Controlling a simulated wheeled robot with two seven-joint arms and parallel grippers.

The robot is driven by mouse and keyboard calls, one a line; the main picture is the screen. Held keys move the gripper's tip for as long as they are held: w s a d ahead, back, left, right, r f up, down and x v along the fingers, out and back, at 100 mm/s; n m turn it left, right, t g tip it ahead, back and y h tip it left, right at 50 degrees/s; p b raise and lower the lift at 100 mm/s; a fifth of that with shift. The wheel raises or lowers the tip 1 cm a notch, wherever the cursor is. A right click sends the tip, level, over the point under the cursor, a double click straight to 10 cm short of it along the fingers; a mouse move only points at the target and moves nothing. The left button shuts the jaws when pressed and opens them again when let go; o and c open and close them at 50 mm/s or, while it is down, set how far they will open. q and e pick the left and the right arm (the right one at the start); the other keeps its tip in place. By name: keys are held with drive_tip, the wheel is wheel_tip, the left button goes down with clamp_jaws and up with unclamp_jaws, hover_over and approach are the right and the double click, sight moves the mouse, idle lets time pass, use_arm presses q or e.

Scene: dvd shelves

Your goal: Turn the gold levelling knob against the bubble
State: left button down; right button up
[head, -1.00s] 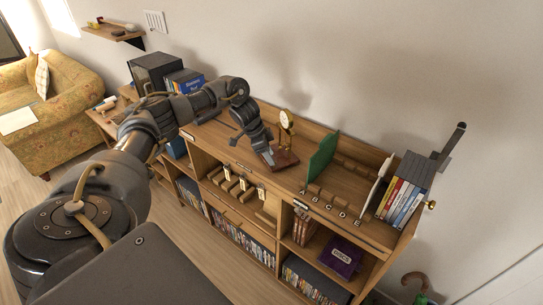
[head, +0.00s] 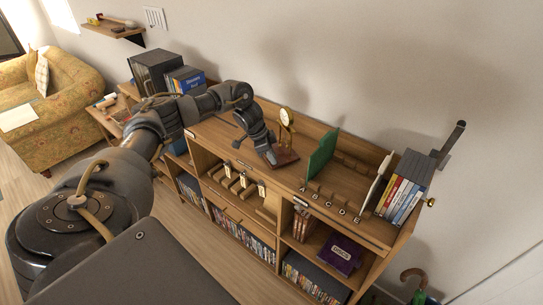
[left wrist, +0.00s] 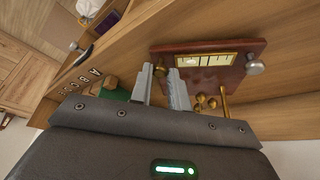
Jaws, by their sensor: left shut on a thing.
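A reddish-brown wooden base (head: 285,157) with an upright brass-framed dial stands on top of the shelf unit. In the left wrist view the base (left wrist: 168,47) carries a pale bubble vial (left wrist: 205,60) in a brass frame. A silver knob (left wrist: 255,67) is at its right end. My left gripper (left wrist: 168,78) is at the other end, with its fingertips closed around a small knob (left wrist: 160,71), mostly hidden between them, which looks gold. In the head view my left gripper (head: 269,156) reaches down at the base's left side. The bubble itself is hard to make out.
A green upright panel (head: 322,152) and lettered slots stand right of the base. DVDs (head: 400,197) stand at the shelf's right end. Dark boxes (head: 157,68) and blue-spined cases stand at the left behind my arm. The shelf top in front of the base is narrow.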

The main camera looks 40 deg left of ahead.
use_arm(q)
drive_tip(key=shift+w+m+b, duration=0.1)
drive_tip(key=shift+m+b, duration=0.45)
drive_tip(key=shift+m, duration=0.15)
drive_tip(key=shift+w+f+m+g+h+b, duration=0.1)
drive_tip(key=shift+m+g+h+b, duration=0.35)
drive_tip(key=shift+m, duration=0.35)
drive_tip(key=m+g+b, duration=0.1)
drive_tip(key=m, duration=0.2)
drive_tip(key=shift+w+a, duration=0.1)
drive_tip(key=shift+a, duration=0.05)
drive_tip(key=m+g+b, duration=0.1)
drive_tip(key=m, duration=0.1)
drive_tip(key=m+b, duration=0.1)
drive_tip(key=m, duration=0.1)
drive_tip(key=shift+w+g, duration=0.2)
drive_tip(key=shift+g, duration=0.15)
drive_tip(key=shift+r+m, duration=0.3)
drive_tip(key=shift+m, duration=0.6)
drive_tip(key=shift+m+g+p, duration=0.5)
drive_tip(key=shift+m, duration=0.1)
drive_tip(key=shift+f, duration=0.15)
